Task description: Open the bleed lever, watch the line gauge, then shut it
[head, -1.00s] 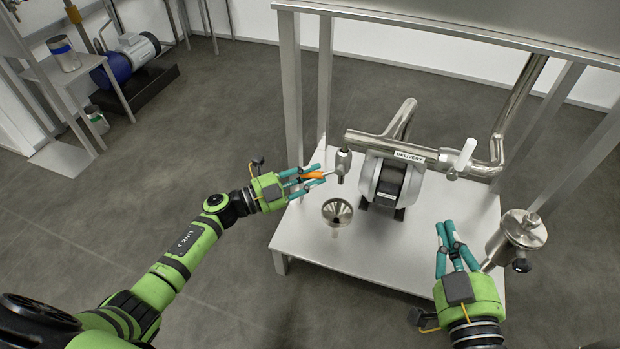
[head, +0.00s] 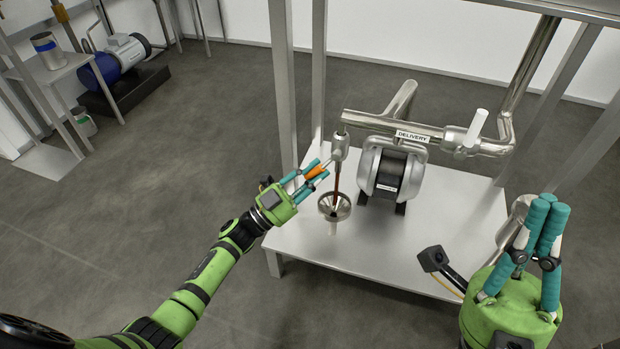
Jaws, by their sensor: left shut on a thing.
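The bleed valve (head: 341,148) is a small steel fitting at the left end of the delivery pipe. Its bleed lever has an orange grip (head: 316,172). My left gripper (head: 318,170) is shut on that grip, left of the valve. A thin reddish-brown stream (head: 336,182) runs from the valve down into the steel funnel (head: 334,207) below. My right gripper (head: 550,205) is at the lower right, its teal fingers drawn together, pointing up and holding nothing visible. I cannot make out a line gauge or its reading.
The pump (head: 392,172) stands on the steel table (head: 400,245) under the delivery pipe (head: 395,125). A white-handled valve (head: 478,126) sits on the pipe. A steel vessel (head: 515,212) is partly hidden behind my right gripper. Table posts stand behind my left gripper.

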